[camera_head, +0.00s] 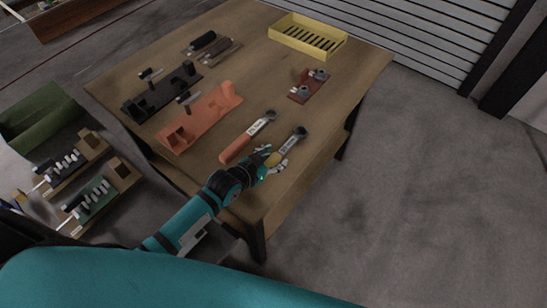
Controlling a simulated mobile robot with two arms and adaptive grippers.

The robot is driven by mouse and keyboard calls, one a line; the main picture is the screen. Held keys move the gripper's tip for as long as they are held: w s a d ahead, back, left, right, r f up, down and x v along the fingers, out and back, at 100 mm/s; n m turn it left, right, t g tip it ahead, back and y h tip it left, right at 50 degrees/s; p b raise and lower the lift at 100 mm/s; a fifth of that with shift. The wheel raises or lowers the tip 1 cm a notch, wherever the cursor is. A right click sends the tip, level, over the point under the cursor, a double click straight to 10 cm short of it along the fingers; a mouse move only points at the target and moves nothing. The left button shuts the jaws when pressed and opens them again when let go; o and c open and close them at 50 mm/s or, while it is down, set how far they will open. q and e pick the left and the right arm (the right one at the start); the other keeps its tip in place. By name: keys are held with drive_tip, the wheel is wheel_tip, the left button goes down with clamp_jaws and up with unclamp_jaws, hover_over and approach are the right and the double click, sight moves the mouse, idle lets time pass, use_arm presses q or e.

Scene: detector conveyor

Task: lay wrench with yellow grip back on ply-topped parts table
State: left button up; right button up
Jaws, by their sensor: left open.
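The wrench with the yellow grip (289,144) lies at the near right part of the ply-topped parts table (270,75), its dark head pointing away to the upper right. Its yellow grip end is at my left gripper (276,160), which is open around or right beside the grip; I cannot tell if the fingers touch it. The wrench appears to rest on the table top. A second wrench with an orange-red grip (237,148) lies just to its left. My right gripper is not in view.
An orange holder (205,118) and a black holder (150,100) sit on the left of the table. A yellow tray (306,40) stands at the far edge, and a small red-brown fixture (309,85) near the right edge. The table's middle is clear.

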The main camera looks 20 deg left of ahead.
use_arm(q)
drive_tip(key=shift+s+a+f, duration=0.15)
drive_tip(key=shift+s+f, duration=0.1)
drive_tip(key=shift+f, duration=0.1)
drive_tip(key=shift+r, duration=0.3)
drive_tip(key=s+r+p, duration=0.1)
drive_tip(key=p, duration=0.1)
drive_tip(key=s+a+r+p, duration=0.1)
drive_tip(key=r+p, duration=0.1)
drive_tip(key=shift+s+r+p, duration=0.15)
drive_tip(key=shift+s+p, duration=0.15)
drive_tip(key=shift+s, duration=0.05)
drive_tip(key=p+v, duration=0.5)
drive_tip(key=v, duration=0.1)
drive_tip(key=shift+s+a+r, duration=0.1)
drive_tip(key=shift+s+r, duration=0.1)
drive_tip(key=shift+s, duration=0.15)
drive_tip(key=shift+s+a+r+p, duration=0.1)
drive_tip(key=shift+s+p, duration=0.15)
drive_tip(key=shift+s, duration=0.05)
drive_tip(key=shift+s+a+r+p, duration=0.1)
drive_tip(key=shift+s+a+p, duration=0.1)
drive_tip(key=shift+s, duration=0.1)
